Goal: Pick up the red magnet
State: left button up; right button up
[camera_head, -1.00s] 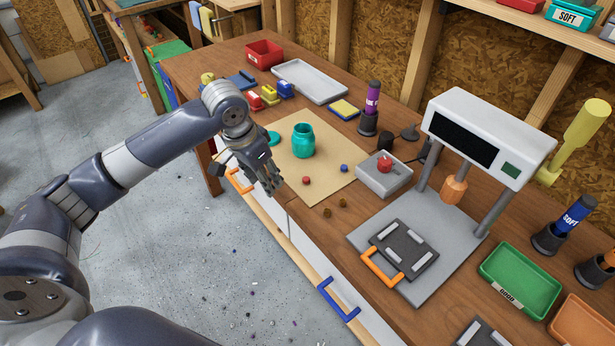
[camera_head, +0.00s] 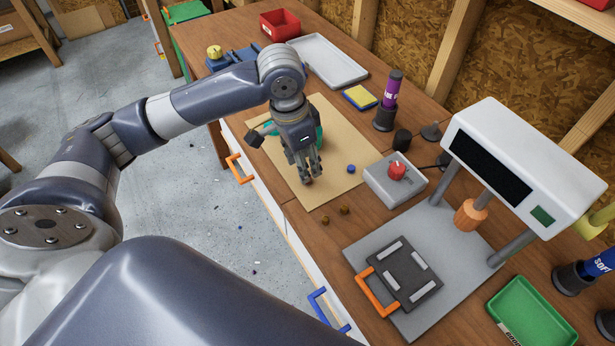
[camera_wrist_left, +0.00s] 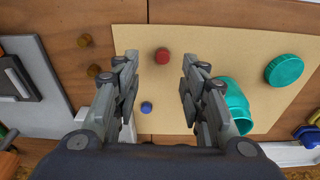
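The red magnet (camera_wrist_left: 162,55) is a small round red piece on the tan mat (camera_wrist_left: 215,45), in the upper middle of the left wrist view. My left gripper (camera_wrist_left: 161,60) is open, with its two fingers apart and the magnet showing in the gap between their tips. Nothing is held. In the head view my left gripper (camera_head: 309,176) points down over the mat (camera_head: 335,190) and hides the magnet. I cannot tell how far the fingertips are above the mat. My right gripper is in neither view.
A small blue magnet (camera_wrist_left: 146,107) lies near the red one. A teal jar (camera_wrist_left: 235,105) lies close to one finger, with its lid (camera_wrist_left: 284,70) beyond. A grey box with a red knob (camera_head: 396,170) and two brown pieces (camera_head: 344,210) are nearby. A white-topped stand (camera_head: 520,165) rises at right.

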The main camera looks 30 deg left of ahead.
pick_arm(q)
jog(key=shift+w+d+f+p, duration=0.1)
jog(key=shift+w+f+p, duration=0.1)
jog(key=shift+f, duration=0.75)
jog(key=shift+w+a+f+p, duration=0.1)
jog(key=shift+w+f+p, duration=0.05)
jog(key=shift+f, duration=0.85)
jog(key=shift+w+d+f+p, duration=0.1)
jog(key=shift+w+f+p, duration=0.1)
jog(key=shift+f, duration=0.75)
jog(key=shift+s, duration=0.1)
grip_shut()
